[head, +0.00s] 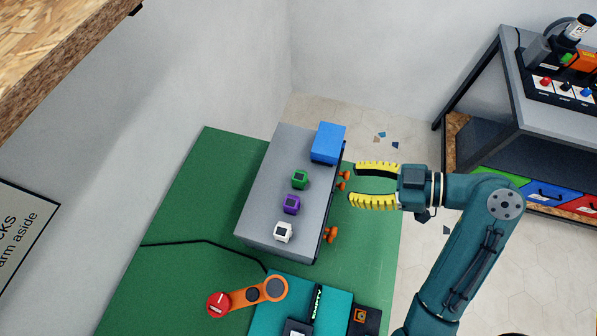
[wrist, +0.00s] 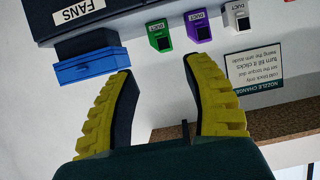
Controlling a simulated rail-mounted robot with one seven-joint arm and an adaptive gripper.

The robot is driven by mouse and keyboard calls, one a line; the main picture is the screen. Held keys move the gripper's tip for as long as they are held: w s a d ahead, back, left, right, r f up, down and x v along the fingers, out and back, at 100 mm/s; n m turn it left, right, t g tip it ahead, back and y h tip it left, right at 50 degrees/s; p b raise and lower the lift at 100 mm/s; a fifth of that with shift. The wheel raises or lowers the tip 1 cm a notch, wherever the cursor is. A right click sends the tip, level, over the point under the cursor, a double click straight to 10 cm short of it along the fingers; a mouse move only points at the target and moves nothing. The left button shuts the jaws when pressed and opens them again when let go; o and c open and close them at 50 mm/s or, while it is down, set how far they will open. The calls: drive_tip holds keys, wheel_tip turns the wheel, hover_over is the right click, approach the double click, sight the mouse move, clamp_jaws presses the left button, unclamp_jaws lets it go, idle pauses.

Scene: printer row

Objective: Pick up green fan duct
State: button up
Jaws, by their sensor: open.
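The green fan duct (head: 300,179) is a small boxy part on the grey unit, between a blue block and a purple duct. In the wrist view the green duct (wrist: 158,36) carries a DUCT label and shows beyond and between my fingertips. My gripper (head: 354,185) has yellow ribbed fingers, spread open and empty. It is right of the grey unit and apart from the duct. The gripper also shows in the wrist view (wrist: 159,70).
A purple duct (head: 291,204) and a white duct (head: 283,231) stand in line with the green one. The blue block (head: 328,141) is behind it. Orange knobs (head: 331,234) stick out from the grey unit's (head: 263,190) right side. A workbench (head: 510,100) stands at right.

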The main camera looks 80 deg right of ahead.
sight(306, 180)
drive_tip(key=b+x, duration=0.1)
drive_tip(key=x, duration=1.2)
drive_tip(key=shift+f, duration=0.2)
drive_tip(key=shift+c, duration=0.3)
drive_tip(key=c, duration=0.6)
drive_tip(key=shift+c, duration=0.2)
